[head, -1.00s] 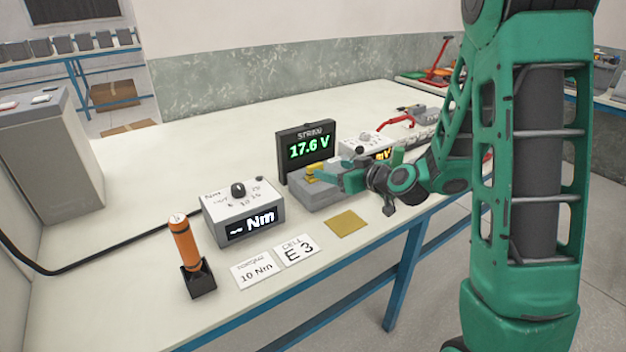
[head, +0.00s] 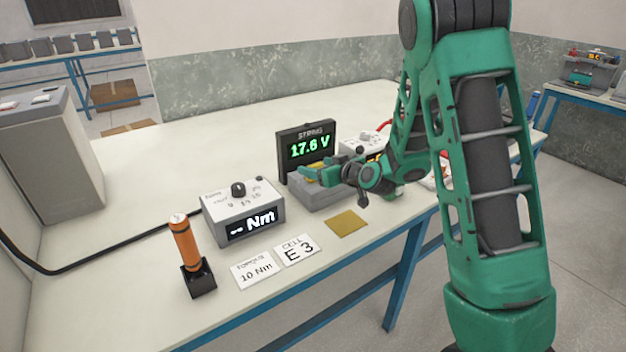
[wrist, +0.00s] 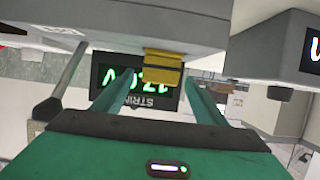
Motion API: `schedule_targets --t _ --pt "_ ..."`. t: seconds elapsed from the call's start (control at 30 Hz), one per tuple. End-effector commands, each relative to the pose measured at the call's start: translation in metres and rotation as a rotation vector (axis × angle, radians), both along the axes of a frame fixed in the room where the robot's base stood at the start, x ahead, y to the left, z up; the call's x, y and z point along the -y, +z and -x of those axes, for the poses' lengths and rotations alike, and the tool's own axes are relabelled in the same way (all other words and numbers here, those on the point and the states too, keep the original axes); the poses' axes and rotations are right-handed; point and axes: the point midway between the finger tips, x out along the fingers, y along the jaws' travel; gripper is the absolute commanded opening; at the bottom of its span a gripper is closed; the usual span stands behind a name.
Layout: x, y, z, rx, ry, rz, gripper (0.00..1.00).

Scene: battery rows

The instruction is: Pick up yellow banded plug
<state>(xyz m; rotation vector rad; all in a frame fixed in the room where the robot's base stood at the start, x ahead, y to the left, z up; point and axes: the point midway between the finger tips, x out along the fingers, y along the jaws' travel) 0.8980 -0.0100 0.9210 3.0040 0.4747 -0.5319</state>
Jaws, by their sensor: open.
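The yellow banded plug (wrist: 163,68) sits on the grey block (head: 318,199) in front of the voltage display. In the wrist view it has a dark band and lies between my two green fingers, with gaps to both sides. My gripper (head: 328,172) is open around or just before the plug; the depth is hard to tell. In the head view the fingers hide most of the plug (head: 313,176). In the wrist view my gripper (wrist: 155,85) holds nothing.
The "17.6 V" display (head: 307,148) stands close behind the plug. A grey "Nm" box (head: 243,210), an orange-handled tool (head: 185,243) in a dark holder, white cards (head: 296,250) and a tan square (head: 346,223) lie nearby.

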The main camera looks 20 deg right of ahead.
Motion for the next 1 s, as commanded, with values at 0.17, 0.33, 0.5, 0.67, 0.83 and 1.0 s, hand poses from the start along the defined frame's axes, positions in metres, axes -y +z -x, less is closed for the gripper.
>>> schedule_targets --t 0.17,0.33,0.5,0.67,0.83,1.0 --pt "0.0 0.0 0.0 0.0 0.0 0.0 0.42" --pt "0.0 0.0 0.0 0.0 0.0 0.0 0.19" --pt "0.0 0.0 0.0 0.0 0.0 0.0 0.19" --pt "0.0 0.004 0.0 0.001 0.001 -0.001 0.19" --pt "0.0 0.016 0.0 0.003 0.001 0.0 0.19" --pt "0.0 0.039 0.0 0.005 0.001 -0.001 0.19"
